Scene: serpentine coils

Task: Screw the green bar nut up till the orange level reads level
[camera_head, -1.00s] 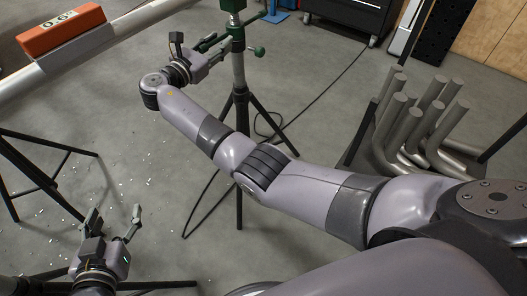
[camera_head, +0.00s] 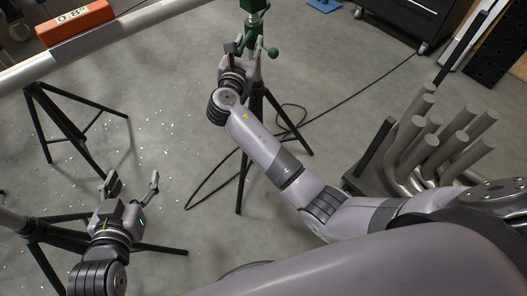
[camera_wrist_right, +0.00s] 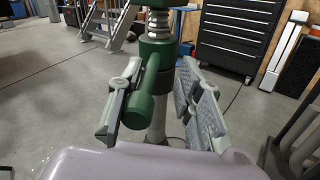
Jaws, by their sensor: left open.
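The orange level (camera_head: 75,22) lies on the pale pipe at top left, and its display appears to read 0.8°. The green bar nut (camera_head: 251,22) is on the stand's post at top centre, with a bar end at its right. In the right wrist view one green bar (camera_wrist_right: 145,92) points towards the camera. My right gripper (camera_head: 252,52) is at the nut. In the wrist view its fingers (camera_wrist_right: 160,98) are apart with the bar between them, close to the left finger; whether they touch is unclear. My left gripper (camera_head: 133,182) is open and empty, low at the left.
The pale pipe (camera_head: 130,30) runs across the top left over black tripod legs (camera_head: 60,120). Bent grey pipes (camera_head: 425,145) stand in a rack at right. A black cable (camera_head: 345,98) crosses the floor. A dark tool cabinet (camera_head: 405,18) is at the back.

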